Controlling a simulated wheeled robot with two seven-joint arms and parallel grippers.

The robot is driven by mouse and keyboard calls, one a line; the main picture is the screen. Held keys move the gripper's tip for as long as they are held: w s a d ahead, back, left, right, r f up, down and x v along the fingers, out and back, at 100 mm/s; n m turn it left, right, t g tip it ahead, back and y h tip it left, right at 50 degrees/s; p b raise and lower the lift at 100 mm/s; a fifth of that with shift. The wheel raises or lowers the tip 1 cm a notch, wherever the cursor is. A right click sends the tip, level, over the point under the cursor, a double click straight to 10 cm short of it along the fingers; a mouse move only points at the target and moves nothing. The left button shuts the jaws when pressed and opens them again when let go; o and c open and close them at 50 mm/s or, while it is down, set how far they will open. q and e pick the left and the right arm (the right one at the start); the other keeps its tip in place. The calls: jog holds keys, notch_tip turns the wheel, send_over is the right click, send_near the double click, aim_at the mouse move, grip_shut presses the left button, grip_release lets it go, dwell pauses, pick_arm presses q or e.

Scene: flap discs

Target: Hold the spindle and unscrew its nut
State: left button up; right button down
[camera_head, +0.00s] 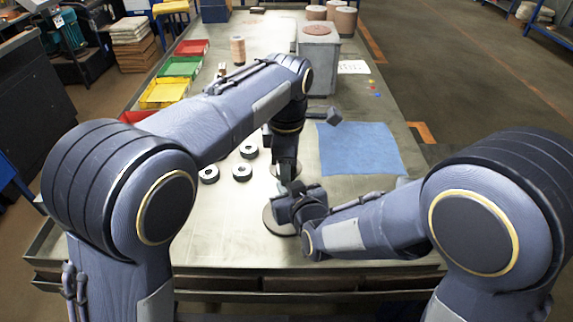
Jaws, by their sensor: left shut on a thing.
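My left gripper (287,176) points straight down near the middle of the table. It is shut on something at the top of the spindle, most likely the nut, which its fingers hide. My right gripper (284,205) comes in level from the right, just below and in front of the left one, at the spindle's side. Its fingers are hard to make out, so I cannot tell whether it is open or shut. The spindle's round base (271,222) shows on the table under my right gripper. The spindle's shaft is hidden by the grippers.
Several dark discs with pale centres (242,172) lie left of the grippers. A blue cloth (360,150) lies to the right. A grey box (318,60), yellow (163,93), green (180,67) and red (191,48) bins stand farther back. The table's right front is clear.

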pick_arm(q)
jog(key=n, duration=0.8)
jog(key=shift+n, duration=0.4)
jog(key=n, duration=0.5)
jog(key=shift+w+r, duration=0.1)
jog(key=o, duration=1.1)
